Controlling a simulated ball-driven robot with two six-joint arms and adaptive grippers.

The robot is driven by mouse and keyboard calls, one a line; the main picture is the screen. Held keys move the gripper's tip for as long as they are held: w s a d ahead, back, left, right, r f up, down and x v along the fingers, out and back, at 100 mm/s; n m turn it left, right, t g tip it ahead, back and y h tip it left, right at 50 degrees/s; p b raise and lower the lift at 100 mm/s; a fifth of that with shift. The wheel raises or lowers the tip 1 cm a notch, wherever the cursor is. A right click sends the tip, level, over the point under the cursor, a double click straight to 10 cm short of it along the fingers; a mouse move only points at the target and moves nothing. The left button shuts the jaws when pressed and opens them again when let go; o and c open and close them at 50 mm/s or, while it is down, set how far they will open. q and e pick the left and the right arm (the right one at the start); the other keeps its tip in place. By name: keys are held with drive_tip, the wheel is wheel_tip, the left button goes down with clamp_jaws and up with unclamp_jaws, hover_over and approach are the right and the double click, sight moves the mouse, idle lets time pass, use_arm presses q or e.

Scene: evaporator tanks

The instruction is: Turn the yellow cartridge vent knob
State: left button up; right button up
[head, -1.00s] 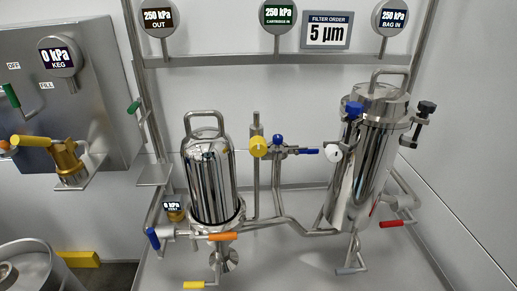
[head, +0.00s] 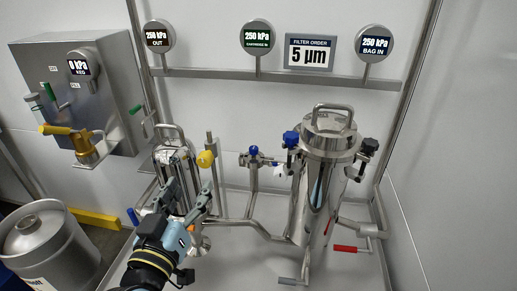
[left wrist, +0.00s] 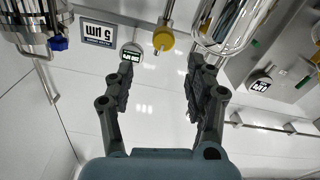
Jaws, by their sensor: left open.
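The yellow cartridge vent knob (head: 206,159) sits on a thin upright pipe just right of the shiny cartridge housing (head: 172,133). The knob also shows in the left wrist view (left wrist: 163,40), beyond the gap between the fingertips. My left gripper (head: 190,188) is open and empty, below and slightly left of the knob in the head view, in front of the housing. Its two fingers stand well apart in the left wrist view (left wrist: 158,72), and I see no contact with the knob. The gripper hides much of the housing's lower part. My right gripper is not in view.
A larger bag housing (head: 318,190) with blue and black clamp knobs stands to the right. A blue-handled valve (head: 254,151) is between the two housings. A panel with a yellow handle (head: 55,130) is at left, above a steel keg (head: 40,240). Gauges line the rail above.

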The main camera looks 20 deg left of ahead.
sight(202, 163)
use_arm(q)
drive_tip(key=p+x, duration=0.1)
drive_tip(key=x, duration=0.9)
drive_tip(key=shift+w+a+f, duration=0.1)
drive_tip(key=shift+a, duration=0.15)
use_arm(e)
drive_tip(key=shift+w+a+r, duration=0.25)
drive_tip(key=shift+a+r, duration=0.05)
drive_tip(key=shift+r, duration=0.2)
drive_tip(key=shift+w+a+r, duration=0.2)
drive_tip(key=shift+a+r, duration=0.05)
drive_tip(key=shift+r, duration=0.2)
use_arm(q)
drive_tip(key=shift+c, duration=0.4)
